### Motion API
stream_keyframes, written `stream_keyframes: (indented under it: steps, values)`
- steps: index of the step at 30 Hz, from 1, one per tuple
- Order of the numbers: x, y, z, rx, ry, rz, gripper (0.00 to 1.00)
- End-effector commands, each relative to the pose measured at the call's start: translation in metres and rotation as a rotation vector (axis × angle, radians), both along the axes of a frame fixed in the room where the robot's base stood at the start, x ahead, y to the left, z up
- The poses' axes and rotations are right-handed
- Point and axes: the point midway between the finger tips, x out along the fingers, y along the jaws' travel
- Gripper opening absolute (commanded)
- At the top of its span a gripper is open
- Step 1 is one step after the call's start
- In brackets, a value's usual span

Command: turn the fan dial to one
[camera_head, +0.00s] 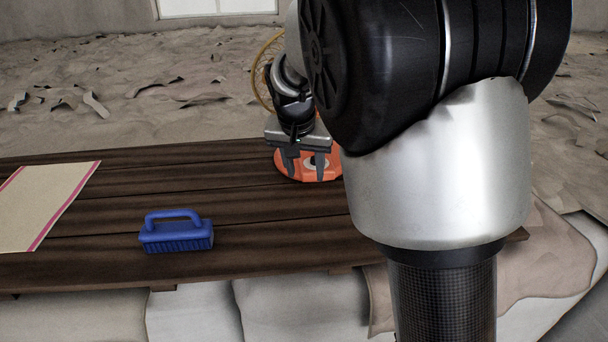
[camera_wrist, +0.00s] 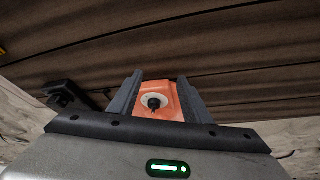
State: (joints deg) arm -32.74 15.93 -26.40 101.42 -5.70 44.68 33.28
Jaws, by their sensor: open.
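The fan has an orange base (camera_head: 312,172) on the dark wooden table, partly hidden behind my gripper and arm. Its round yellow wire cage (camera_head: 262,75) stands behind my wrist. My gripper (camera_head: 304,172) is open, with its fingers in front of the orange base. In the wrist view the orange base (camera_wrist: 168,112) shows between the two fingers (camera_wrist: 156,95). The black dial (camera_wrist: 154,102) sits on a pale round plate there, between the fingers and apart from them as far as I can see. I cannot read the dial's setting.
A blue brush (camera_head: 176,232) lies on the table at the front. A beige cloth with pink edges (camera_head: 40,205) lies at the left. The table planks (camera_head: 240,200) between brush and fan are clear. My arm hides the table's right part.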

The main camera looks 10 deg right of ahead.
Motion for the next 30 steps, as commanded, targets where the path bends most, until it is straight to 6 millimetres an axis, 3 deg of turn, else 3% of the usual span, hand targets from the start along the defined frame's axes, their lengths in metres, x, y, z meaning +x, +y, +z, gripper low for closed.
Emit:
stream_keyframes:
  steps: [12, 16, 20, 26, 30]
  values:
    - [-0.01, 0.004, 0.0, 0.0, 0.0, 0.0, 0.44]
    - [-0.009, 0.0, -0.002, 0.009, 0.003, -0.002, 0.22]
    - [-0.004, -0.018, -0.008, 0.055, 0.016, -0.006, 0.0]
    - [0.008, -0.06, -0.005, 0.195, 0.007, 0.026, 0.0]
    - [0.016, -0.089, 0.009, 0.292, -0.046, 0.076, 0.0]
